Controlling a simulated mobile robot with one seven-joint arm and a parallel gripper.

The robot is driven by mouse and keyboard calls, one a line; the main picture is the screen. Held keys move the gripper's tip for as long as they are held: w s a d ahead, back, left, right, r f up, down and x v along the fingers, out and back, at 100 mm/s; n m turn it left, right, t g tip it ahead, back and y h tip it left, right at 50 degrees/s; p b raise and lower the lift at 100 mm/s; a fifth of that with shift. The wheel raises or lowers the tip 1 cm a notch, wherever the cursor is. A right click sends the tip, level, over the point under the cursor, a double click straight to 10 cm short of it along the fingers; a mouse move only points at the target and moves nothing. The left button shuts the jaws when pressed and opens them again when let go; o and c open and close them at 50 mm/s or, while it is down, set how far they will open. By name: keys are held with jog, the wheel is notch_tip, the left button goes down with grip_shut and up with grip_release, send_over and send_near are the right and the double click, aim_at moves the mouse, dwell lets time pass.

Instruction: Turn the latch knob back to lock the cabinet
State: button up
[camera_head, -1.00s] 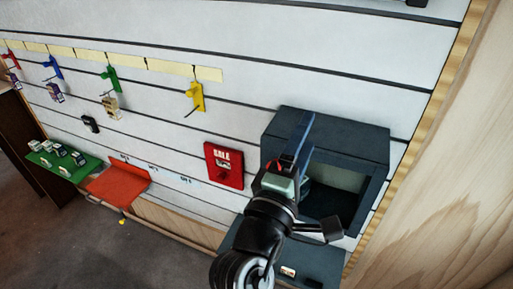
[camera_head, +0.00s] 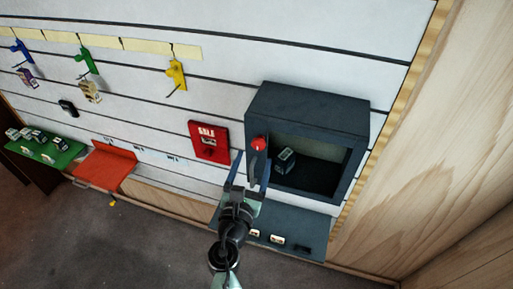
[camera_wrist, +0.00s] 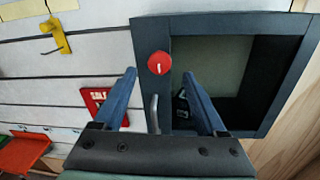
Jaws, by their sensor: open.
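The dark blue-grey cabinet (camera_head: 312,105) hangs on the slatted wall; it also shows in the wrist view (camera_wrist: 235,22). Its red round latch knob (camera_head: 258,143) is on the left part of the front frame. In the wrist view the knob (camera_wrist: 158,63) has a short white mark, roughly upright. A grey handle (camera_wrist: 153,113) is below it. My gripper (camera_head: 252,162) is open and empty, in front of the cabinet's left side. In the wrist view the knob appears between the fingertips; contact cannot be told. Whether a clear door covers the front cannot be told.
A small dark box (camera_head: 285,160) is inside the cabinet. A dark shelf (camera_head: 290,222) with small items is below. A red SALE sign (camera_head: 209,141) is close on the left. A wooden panel (camera_head: 420,150) stands close on the right.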

aim_at(258, 146)
jog(key=shift+x, duration=2.3)
grip_shut()
